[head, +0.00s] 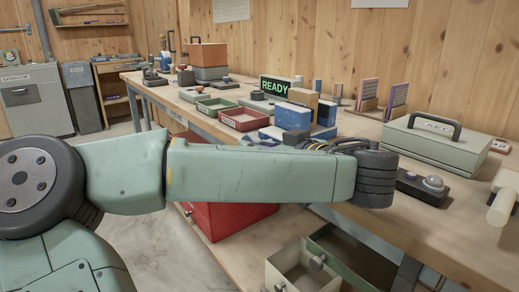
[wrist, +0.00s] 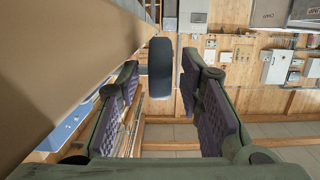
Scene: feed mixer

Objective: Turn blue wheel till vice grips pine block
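The blue vice (head: 292,117) stands on the bench in the head view, with the tan pine block (head: 303,97) upright at its jaws. I cannot tell whether the jaws touch the block. In the wrist view a dark, slate-coloured wheel (wrist: 160,68) shows edge-on on a short shaft. My gripper (wrist: 160,78) is open, with one finger on each side of the wheel and visible gaps on both sides. A large tan surface, probably the block, fills the left of the wrist view, with blue vice parts (wrist: 70,125) below. In the head view my arm hides most of my gripper and the wheel.
The wooden bench (head: 375,126) holds a green "READY" sign (head: 274,88), red tray (head: 243,119), green tray (head: 215,106) and green-grey case (head: 435,140). A dark box with a domed button (head: 424,187) sits near my wrist. Open drawers (head: 300,272) stick out below.

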